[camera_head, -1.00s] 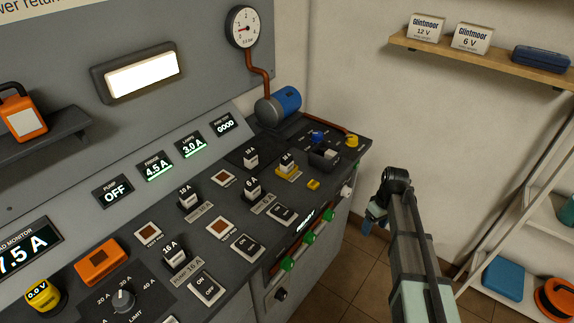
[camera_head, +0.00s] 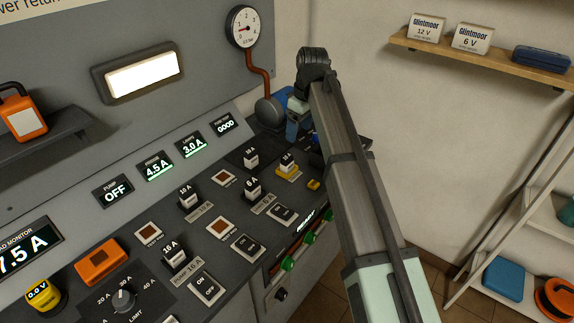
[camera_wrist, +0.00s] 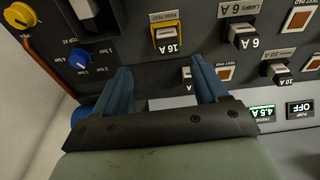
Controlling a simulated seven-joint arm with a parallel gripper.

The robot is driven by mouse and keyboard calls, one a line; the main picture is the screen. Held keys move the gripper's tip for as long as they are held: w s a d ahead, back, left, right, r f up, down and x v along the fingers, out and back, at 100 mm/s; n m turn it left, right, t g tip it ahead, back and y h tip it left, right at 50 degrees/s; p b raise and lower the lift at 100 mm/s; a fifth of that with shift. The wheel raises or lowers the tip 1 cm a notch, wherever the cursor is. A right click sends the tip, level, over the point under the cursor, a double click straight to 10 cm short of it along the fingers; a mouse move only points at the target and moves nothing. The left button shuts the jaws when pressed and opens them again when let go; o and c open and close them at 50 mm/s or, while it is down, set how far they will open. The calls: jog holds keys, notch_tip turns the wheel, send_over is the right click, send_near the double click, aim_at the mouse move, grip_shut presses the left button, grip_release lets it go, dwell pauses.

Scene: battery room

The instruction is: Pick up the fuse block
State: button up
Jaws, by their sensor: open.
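Several fuse blocks with white tops stand on the grey console. One marked 16 A (camera_wrist: 167,38) sits in a yellow holder; that block also shows in the head view (camera_head: 287,158). A 6 A block (camera_head: 252,185) stands nearer, and it also shows in the wrist view (camera_wrist: 242,32). Another block (camera_head: 250,157) stands at the back left of the yellow holder. In the wrist view, it is partly hidden by the right finger. My gripper (camera_wrist: 160,66) is open and empty above the console's back end, its blue fingers apart. The frames do not single out one block.
A blue knob (camera_wrist: 80,58) and a yellow knob (camera_wrist: 20,16) are at the console's end. A dark tray there is largely hidden by my arm in the head view. A pipe and gauge (camera_head: 242,27) rise behind. Switches and displays crowd the panel.

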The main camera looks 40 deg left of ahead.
aim_at(287, 157)
jog(key=f, duration=0.2)
jog(key=a+f, duration=0.1)
jog(key=f, duration=0.2)
jog(key=a+f, duration=0.1)
jog(key=f, duration=0.2)
jog(key=shift+s, duration=0.4)
jog(key=shift+s+a+f, duration=0.1)
jog(key=shift+a+f, duration=0.15)
jog(key=shift+f, duration=0.6)
jog(key=shift+s+a+f, duration=0.1)
jog(key=shift+a+f, duration=0.2)
jog(key=shift+f, duration=0.55)
jog(key=shift+a+f, duration=0.25)
jog(key=shift+f, duration=0.6)
jog(key=shift+c, duration=0.4)
jog(key=c, duration=1.1)
